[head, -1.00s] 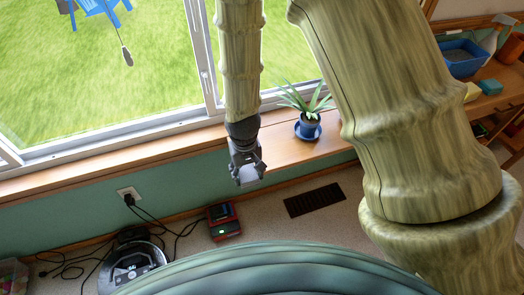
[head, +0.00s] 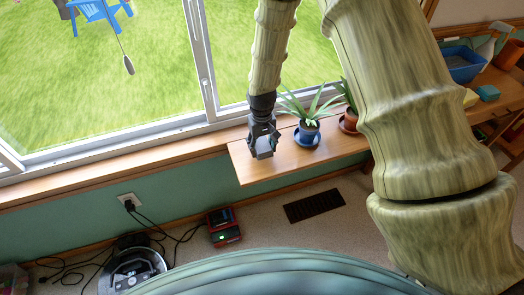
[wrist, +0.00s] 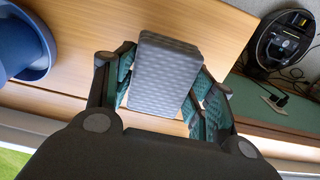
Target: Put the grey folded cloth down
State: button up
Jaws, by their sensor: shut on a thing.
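The grey folded cloth (wrist: 165,78) is a small block with a wavy-patterned surface, between the fingers in the wrist view. My gripper (wrist: 163,95) is shut on it, one finger against each side. In the head view my gripper (head: 263,150) points down over the left end of the wooden shelf (head: 255,172), below the window. The cloth is hard to make out between the fingers there. The shelf top (wrist: 215,35) lies behind the cloth in the wrist view. I cannot tell whether the cloth touches it.
A potted plant on a blue saucer (head: 307,138) stands just right of my gripper; the blue pot (wrist: 25,45) shows in the wrist view. A second plant in an orange pot (head: 349,122) is farther right. The window (head: 190,60) is behind. A robot vacuum (head: 132,272) is on the floor.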

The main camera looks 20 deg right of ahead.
aim_at(262, 151)
jog(key=shift+f, duration=1.7)
jog(key=o, duration=1)
jog(key=shift+f, duration=0.1)
jog(key=shift+c, duration=0.2)
notch_tip(262, 151, up, 12)
jog(key=shift+r, duration=0.15)
